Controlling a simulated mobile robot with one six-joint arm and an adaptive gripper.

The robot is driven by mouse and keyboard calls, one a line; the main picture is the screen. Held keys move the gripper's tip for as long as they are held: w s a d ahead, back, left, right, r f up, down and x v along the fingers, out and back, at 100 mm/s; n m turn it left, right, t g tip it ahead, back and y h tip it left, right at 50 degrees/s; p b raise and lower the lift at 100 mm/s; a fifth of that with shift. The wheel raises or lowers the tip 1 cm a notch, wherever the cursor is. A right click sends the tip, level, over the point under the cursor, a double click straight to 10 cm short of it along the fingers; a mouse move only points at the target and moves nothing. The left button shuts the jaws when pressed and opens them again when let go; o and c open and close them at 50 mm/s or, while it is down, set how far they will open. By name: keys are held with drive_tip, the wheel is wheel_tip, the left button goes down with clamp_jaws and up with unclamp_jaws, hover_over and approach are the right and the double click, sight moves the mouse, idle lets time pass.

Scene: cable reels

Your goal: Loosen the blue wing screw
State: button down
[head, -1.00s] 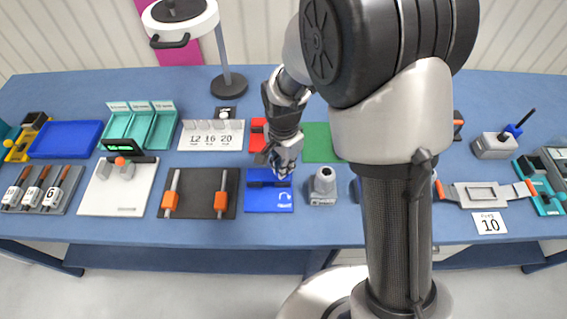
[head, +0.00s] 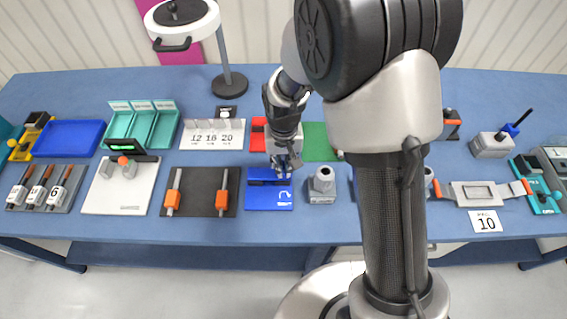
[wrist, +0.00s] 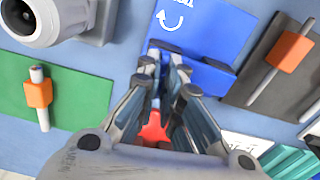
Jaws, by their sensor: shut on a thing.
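The blue plate (head: 258,200) lies near the front edge of the table, with a white curved arrow printed on it. It also shows at the top of the wrist view (wrist: 212,32). My gripper (head: 281,174) points down at the plate's back part. In the wrist view my gripper (wrist: 167,62) has its fingertips close together at the plate's raised edge, around the blue wing screw. The fingers hide the screw almost entirely, so its angle cannot be told.
A grey fixture with a round socket (head: 322,186) stands close on the right. A dark board with orange sliders (head: 198,204) lies on the left. Green (head: 320,142) and red (head: 257,136) panels lie behind my gripper.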

drive_tip(key=n, duration=0.4)
drive_tip(key=shift+n, duration=0.3)
drive_tip(key=n, duration=0.3)
drive_tip(key=shift+n+p, duration=0.3)
drive_tip(key=shift+p, duration=0.1)
drive_tip(key=n, duration=0.4)
drive_tip(key=shift+n, duration=2.2)
drive_tip(key=c, duration=1.8)
unclamp_jaws()
drive_tip(key=shift+o, duration=0.2)
wheel_tip(320, 180, up, 12)
